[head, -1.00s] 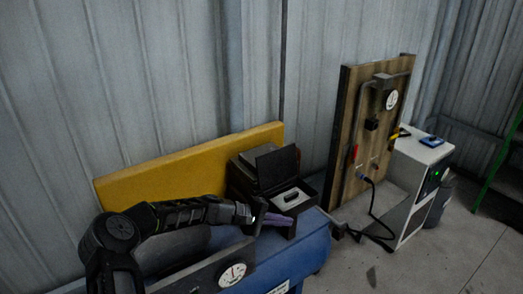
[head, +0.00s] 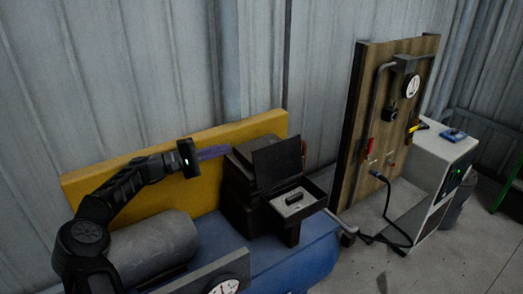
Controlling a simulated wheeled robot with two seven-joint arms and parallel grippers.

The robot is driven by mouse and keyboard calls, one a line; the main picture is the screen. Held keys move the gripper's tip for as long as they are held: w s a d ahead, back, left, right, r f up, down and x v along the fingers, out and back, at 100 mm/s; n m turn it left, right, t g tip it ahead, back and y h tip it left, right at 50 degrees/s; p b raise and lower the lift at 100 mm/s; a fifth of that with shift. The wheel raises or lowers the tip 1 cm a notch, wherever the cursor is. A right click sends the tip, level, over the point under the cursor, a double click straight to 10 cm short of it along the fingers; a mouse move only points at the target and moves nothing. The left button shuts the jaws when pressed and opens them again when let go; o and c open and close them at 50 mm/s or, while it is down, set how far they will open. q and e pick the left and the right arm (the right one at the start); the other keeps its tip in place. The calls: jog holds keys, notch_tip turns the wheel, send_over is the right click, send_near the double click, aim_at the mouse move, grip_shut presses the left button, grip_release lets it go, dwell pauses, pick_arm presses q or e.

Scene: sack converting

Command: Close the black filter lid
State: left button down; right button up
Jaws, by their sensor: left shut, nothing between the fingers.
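My left gripper (head: 214,152) has purple fingers that are shut and empty. It is left of the lid, at about the height of the lid's top and against the yellow panel in the picture. Whether its fingertips touch the box's top left corner cannot be told. My right gripper is not in view.
A yellow panel (head: 120,177) stands behind the blue machine (head: 290,255) that carries the box. A grey cylinder (head: 155,247) lies at left. A wooden board (head: 350,170) with pipes and a gauge stands at right, beside a white cabinet (head: 440,180).

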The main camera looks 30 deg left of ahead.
aim_at(253, 148)
pick_arm(q)
jog(key=p+x, duration=0.2)
jog(key=x, duration=0.8)
jog(key=shift+w+d, duration=0.1)
jog(key=shift+w, duration=0.05)
jog(key=shift+s+d+r+p, duration=0.25)
jog(key=shift+s+d, duration=0.1)
jog(key=shift+d, duration=0.15)
jog(key=shift+s+d+r+p, duration=0.1)
jog(key=shift+s+d+p, duration=0.2)
jog(key=shift+d, duration=0.2)
jog(key=shift+s+d, duration=0.25)
jog(key=shift+d, duration=0.35)
